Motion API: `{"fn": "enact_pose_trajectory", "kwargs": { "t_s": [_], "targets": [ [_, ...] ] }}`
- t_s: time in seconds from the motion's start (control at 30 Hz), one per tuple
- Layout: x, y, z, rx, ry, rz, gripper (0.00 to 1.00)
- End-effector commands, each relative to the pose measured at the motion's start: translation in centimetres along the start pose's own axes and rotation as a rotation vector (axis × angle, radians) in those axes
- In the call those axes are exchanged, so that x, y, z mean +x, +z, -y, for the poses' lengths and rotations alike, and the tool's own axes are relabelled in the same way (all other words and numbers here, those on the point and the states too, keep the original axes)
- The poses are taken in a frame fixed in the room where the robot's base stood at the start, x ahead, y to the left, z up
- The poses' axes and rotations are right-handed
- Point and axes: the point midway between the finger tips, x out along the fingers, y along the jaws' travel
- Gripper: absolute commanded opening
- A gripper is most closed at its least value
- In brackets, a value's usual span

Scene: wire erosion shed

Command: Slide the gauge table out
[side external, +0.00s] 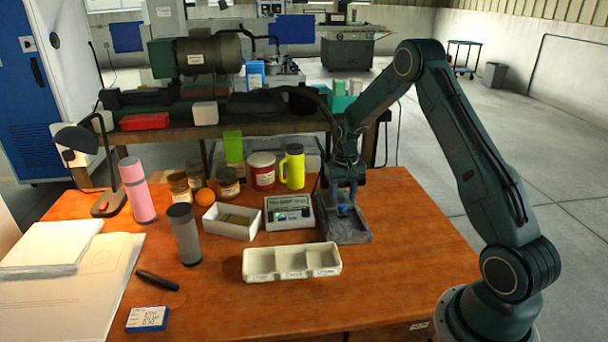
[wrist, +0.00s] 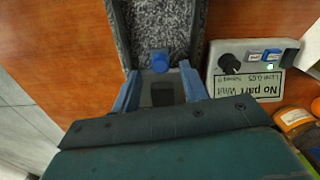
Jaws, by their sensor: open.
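The gauge table, a grey speckled slab in a dark raised-edge frame (side external: 352,234), lies on the wooden bench, right of the middle. In the wrist view its speckled surface (wrist: 158,22) runs upward from a blue knob (wrist: 160,61) at its near end. My gripper (side external: 343,207) is low over the table's back part. In the wrist view my gripper (wrist: 158,77) is open, with one blue finger on each side of the knob's line. The knob shows just beyond the fingertips; I see no contact. How far the slab is slid within its frame I cannot tell.
A labelled control box (side external: 289,213) with a green light stands close left of the gauge table. A white three-compartment tray (side external: 291,277) lies in front, and a white open box (side external: 231,222) farther left. Bottles and jars stand behind. The bench's right part is clear.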

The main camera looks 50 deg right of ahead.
Motion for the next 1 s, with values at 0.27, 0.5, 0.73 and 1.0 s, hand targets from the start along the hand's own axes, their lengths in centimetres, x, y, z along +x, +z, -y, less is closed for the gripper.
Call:
{"fn": "enact_pose_trajectory", "kwargs": {
  "t_s": [0.27, 0.5, 0.73, 1.0],
  "targets": [
    [2.5, 0.0, 0.0, 0.000, 0.000, 0.000, 0.44],
    [2.9, 0.0, 0.0, 0.000, 0.000, -0.001, 0.44],
    [2.9, 0.0, 0.0, 0.000, 0.000, -0.001, 0.27],
    [2.9, 0.0, 0.0, 0.000, 0.000, 0.000, 0.00]
  ]
}}
